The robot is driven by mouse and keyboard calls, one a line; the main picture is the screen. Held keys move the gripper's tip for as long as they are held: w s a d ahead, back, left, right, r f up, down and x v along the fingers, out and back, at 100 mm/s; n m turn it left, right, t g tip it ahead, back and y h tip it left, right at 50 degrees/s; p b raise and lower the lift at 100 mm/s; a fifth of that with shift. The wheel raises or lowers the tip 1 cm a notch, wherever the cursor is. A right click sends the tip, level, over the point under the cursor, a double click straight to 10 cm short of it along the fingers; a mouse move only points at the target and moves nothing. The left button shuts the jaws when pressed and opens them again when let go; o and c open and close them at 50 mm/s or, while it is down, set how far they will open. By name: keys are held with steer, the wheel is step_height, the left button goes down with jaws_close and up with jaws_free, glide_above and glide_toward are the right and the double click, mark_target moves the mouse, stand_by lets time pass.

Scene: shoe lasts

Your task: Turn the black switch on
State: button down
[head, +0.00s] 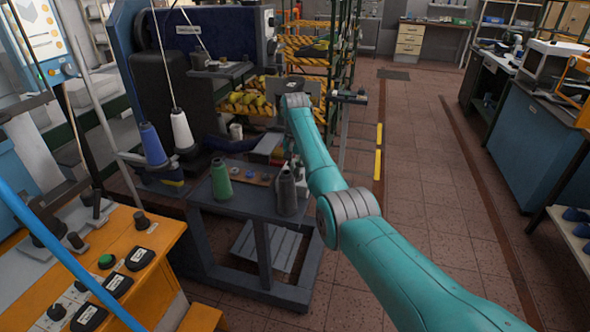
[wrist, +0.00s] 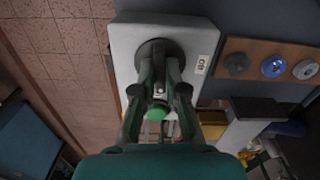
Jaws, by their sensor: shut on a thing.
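The black switch (wrist: 156,46) is a round dark knob on a pale grey plate (wrist: 128,32) in the upper middle of the wrist view. My gripper (wrist: 160,68) reaches onto it from below in that view. Its two dark fingers are shut on the knob and cover much of its face. A small white label with dark marks (wrist: 201,65) is on the plate to the right of the knob. In the head view my teal arm reaches to the upper middle, and I cannot make out the switch there.
In the wrist view a brown strip with round discs (wrist: 272,66) lies right of the plate. In the head view a dark grey table (head: 240,200) with thread cones stands left of my arm. Tiled floor (head: 430,190) to the right is clear.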

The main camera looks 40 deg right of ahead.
mark_target(295, 171)
steer(key=shift+m, duration=0.5)
steer(key=c, duration=1.2)
jaws_free()
steer(key=shift+r, duration=0.1)
step_height(295, 171, up, 12)
steer(key=shift+f, duration=0.1)
